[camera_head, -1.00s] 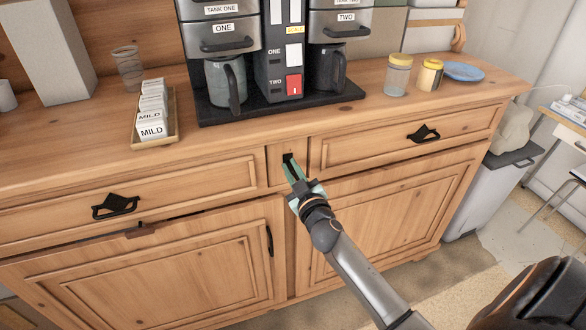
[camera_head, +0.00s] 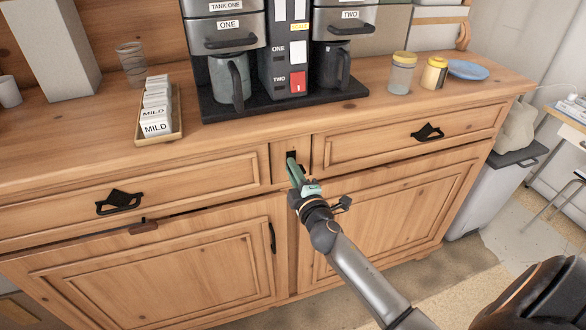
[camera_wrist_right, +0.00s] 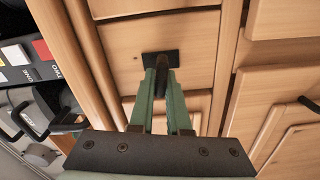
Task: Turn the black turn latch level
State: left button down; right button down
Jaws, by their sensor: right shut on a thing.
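The black turn latch (camera_head: 291,156) sits on the narrow wooden panel between the two drawers. Its dark plate (camera_wrist_right: 160,58) shows in the right wrist view with its long side running across the picture. My right gripper (camera_head: 292,166) reaches up to it from the lower right. Its green fingers (camera_wrist_right: 159,82) are shut on the latch's dark knob, one finger on each side. The fingers cover much of the knob, so its exact angle is hard to tell. My left gripper is not in view.
Drawers with black handles flank the panel, at left (camera_head: 119,202) and right (camera_head: 428,132). Cupboard doors lie below, one with a black handle (camera_head: 272,239). A brown wooden piece (camera_head: 143,227) sits under the left drawer. The coffee machine (camera_head: 285,90) and jars (camera_head: 402,74) stand on top.

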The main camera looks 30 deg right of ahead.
jog(key=shift+f+n, duration=0.1)
jog(key=shift+n, duration=1)
jog(key=c, duration=0.9)
grip_release()
jog(key=shift+b+v, duration=0.8)
jog(key=shift+v, duration=5.5)
jog(key=shift+w+a, duration=0.1)
